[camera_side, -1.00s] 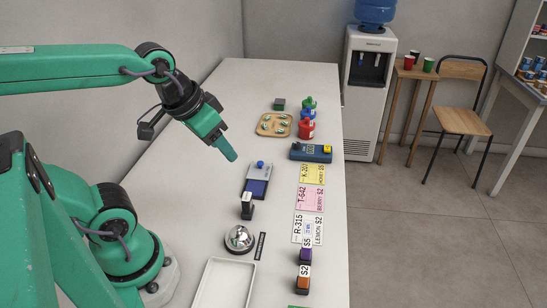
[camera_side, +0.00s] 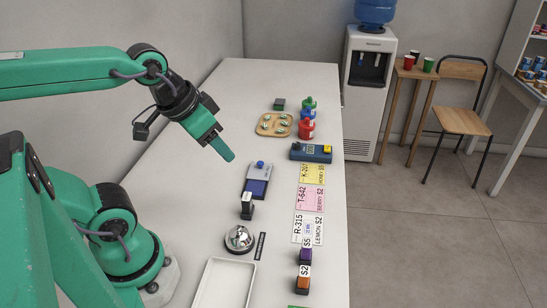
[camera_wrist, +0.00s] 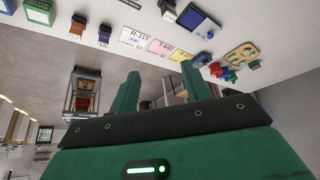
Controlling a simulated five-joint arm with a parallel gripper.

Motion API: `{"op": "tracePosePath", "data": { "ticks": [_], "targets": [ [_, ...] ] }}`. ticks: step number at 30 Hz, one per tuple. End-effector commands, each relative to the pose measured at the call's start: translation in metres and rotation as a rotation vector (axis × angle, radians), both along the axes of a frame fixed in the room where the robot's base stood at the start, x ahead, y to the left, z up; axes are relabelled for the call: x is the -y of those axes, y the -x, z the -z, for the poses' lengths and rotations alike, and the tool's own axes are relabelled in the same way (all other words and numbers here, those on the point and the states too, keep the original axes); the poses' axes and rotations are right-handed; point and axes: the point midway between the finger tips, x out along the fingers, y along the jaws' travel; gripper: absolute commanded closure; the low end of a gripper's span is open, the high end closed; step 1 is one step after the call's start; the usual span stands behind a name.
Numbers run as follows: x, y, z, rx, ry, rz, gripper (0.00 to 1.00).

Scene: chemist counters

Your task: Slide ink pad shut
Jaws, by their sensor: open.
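The ink pad (camera_side: 257,187) lies on the white counter in the side view. Its dark blue pad shows at the near end, and a pale cover with a blue knob (camera_side: 260,164) sits at the far end, so it stands part open. My gripper (camera_side: 229,156) hangs in the air to the left of the ink pad and above the counter, touching nothing. In the wrist view the two green fingers of my gripper (camera_wrist: 158,82) are spread apart with nothing between them. The ink pad (camera_wrist: 200,21) shows at the top of the wrist view, beyond the fingers.
A black stamp (camera_side: 247,207) stands just in front of the ink pad, with a silver bell (camera_side: 239,239) and a white tray (camera_side: 222,285) nearer. Paper cards (camera_side: 309,198) and a blue device (camera_side: 311,152) lie to the right. A wooden tray (camera_side: 274,125) is farther back.

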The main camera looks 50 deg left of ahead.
Motion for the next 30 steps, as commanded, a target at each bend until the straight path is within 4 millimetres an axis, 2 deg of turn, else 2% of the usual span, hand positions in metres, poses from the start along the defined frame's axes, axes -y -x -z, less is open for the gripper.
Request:
{"op": "tracePosePath", "data": {
  "ticks": [14, 15, 20, 26, 30],
  "targets": [
    [0.0, 0.0, 0.0, 0.0, 0.0, 0.0, 0.52],
    [0.0, 0.0, 0.0, 0.0, 0.0, 0.0, 0.59],
    [-0.001, -0.002, -0.001, -0.005, 0.001, -0.005, 0.59],
    [-0.006, -0.016, -0.002, -0.036, 0.002, -0.029, 0.59],
    [-0.014, -0.033, -0.002, -0.074, 0.004, -0.058, 0.59]
  ]
}}
